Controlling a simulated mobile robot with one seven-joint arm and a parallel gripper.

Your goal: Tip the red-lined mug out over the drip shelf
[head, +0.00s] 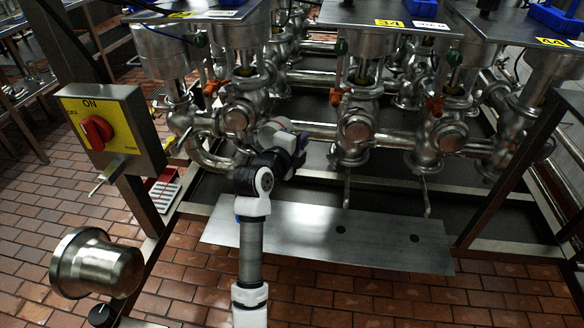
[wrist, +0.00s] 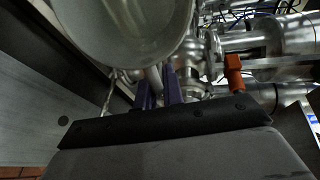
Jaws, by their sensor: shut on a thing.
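My gripper (head: 299,150) is in the head view in front of the pipework, above the back part of the drip shelf (head: 300,235). In the wrist view its dark purple fingers (wrist: 158,92) are closed on what looks like the handle of a pale grey mug (wrist: 120,30). The mug fills the top left of that view and is cut off by the frame edge. No red lining shows, and I cannot tell its exact tilt. The shelf is a flat bare metal plate with dark holes; it also shows at the left of the wrist view (wrist: 35,125).
Steel valves with orange handles (head: 434,104) and pipes stand close behind my gripper. Two thin spouts hang down towards the shelf. A yellow switch box (head: 140,130) with a red knob (head: 97,132) is at the left, above a steel pot-shaped part (head: 98,265).

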